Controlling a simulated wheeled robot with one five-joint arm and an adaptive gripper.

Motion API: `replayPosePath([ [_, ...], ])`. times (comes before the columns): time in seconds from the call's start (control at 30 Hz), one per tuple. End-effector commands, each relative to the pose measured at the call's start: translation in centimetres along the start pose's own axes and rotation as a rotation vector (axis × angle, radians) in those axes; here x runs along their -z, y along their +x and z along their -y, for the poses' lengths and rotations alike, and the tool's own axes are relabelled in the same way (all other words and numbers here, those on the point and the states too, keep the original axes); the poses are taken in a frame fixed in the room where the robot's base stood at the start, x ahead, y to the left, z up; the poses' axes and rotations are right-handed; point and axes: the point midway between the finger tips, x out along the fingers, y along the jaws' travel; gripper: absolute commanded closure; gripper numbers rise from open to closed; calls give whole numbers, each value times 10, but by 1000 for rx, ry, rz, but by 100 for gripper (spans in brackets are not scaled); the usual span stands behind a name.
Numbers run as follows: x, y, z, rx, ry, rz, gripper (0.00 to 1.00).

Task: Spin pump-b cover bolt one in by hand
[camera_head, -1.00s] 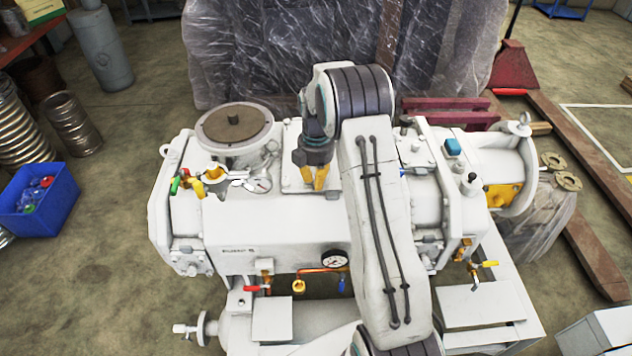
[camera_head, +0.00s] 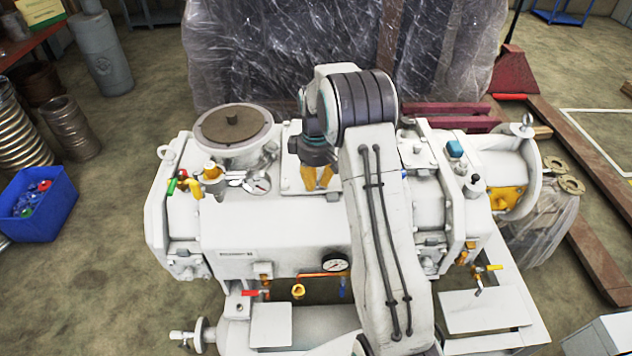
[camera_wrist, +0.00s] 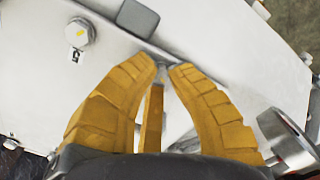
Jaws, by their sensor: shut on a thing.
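The white pump (camera_head: 290,235) fills the middle of the head view. My gripper (camera_head: 317,186) points down at the flat cover plate (camera_head: 290,179) on top of it, beside the round flange. In the wrist view my gripper's yellow fingers (camera_wrist: 164,66) are drawn together on a small grey piece (camera_wrist: 161,60), which looks like the bolt. Most of it is hidden between the fingertips, and I cannot tell how far it is seated. A hex bolt head (camera_wrist: 79,33) with a yellow mark sits on the white plate at the upper left of the wrist view.
Coloured valve handles (camera_head: 194,188) and a gauge (camera_head: 335,262) stick out from the pump. A blue bin (camera_head: 38,204) stands on the floor at left. A plastic-wrapped load (camera_head: 290,50) is behind.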

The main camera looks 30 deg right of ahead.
Motion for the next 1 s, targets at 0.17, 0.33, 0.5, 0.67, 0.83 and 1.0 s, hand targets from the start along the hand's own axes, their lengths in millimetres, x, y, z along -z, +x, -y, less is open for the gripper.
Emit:
replayPosePath([
  [0.17, -1, 2, 1, 3, 167, 4, 100],
  [0.33, -1, 2, 1, 2, 328, 4, 100],
  [0.5, -1, 2, 1, 2, 489, 4, 100],
  [0.67, -1, 2, 1, 2, 641, 5, 100],
  [0.83, -1, 2, 1, 1, 802, 5, 100],
  [1.0, -1, 2, 1, 1, 964, 5, 100],
])
